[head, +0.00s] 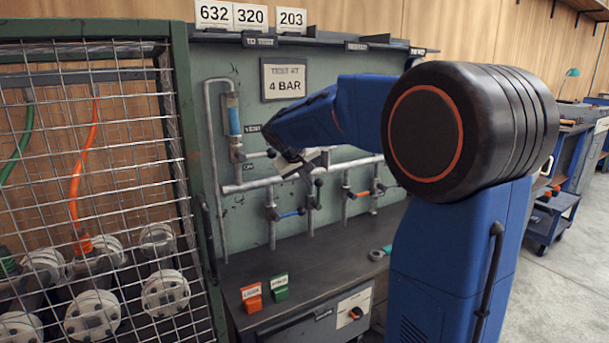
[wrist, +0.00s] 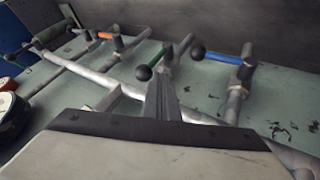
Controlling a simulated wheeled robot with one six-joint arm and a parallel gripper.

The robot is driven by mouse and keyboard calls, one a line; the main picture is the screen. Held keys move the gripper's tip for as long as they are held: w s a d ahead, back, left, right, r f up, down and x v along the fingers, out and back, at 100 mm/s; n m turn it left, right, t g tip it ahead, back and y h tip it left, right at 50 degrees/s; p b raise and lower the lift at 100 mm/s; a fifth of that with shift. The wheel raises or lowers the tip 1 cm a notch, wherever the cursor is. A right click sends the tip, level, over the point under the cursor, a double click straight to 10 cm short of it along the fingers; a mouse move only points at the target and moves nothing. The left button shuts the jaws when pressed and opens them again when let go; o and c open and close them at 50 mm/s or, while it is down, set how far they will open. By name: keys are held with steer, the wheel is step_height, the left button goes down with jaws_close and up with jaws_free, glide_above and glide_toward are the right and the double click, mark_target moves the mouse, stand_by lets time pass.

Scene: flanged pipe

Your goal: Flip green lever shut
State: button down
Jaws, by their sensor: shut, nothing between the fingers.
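The blue lever (wrist: 224,58), with a black ball end, juts from a valve on the right in the wrist view. The orange lever (wrist: 105,35) is farther left. A dark, perhaps greenish sleeve (wrist: 50,33) shows at the upper left; I cannot tell whether it is the green lever. In the head view my gripper (head: 303,165) is before the pipes, with the arm hiding the panel's right part.
A horizontal pipe (head: 250,185) crosses the panel, with several branches. A wire cage (head: 100,170) stands on the left. Orange (head: 251,296) and green (head: 279,288) blocks and a teal ring-shaped thing (head: 378,254) lie on the bench (head: 320,265). The bench is otherwise mostly bare.

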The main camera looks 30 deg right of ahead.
mark_target(316, 181)
steer(key=shift+x, duration=0.9)
steer(key=shift+d+r+m+y, duration=0.15)
steer(key=shift+d+r+y, duration=0.05)
steer(key=shift+d+y, duration=0.45)
steer(key=shift+d+r+m+y, duration=0.15)
steer(key=shift+d+r+y, duration=0.1)
steer(key=shift+d+y, duration=0.35)
steer(key=d+f+m+y, duration=0.3)
steer(key=d+f+y, duration=0.4)
steer(key=d+y, duration=0.5)
steer(key=shift+w+d+f+y, duration=0.25)
steer(key=shift+d+y, duration=0.1)
steer(key=shift+y, duration=0.4)
steer(key=shift+f, duration=0.1)
steer(key=shift+s, duration=0.1)
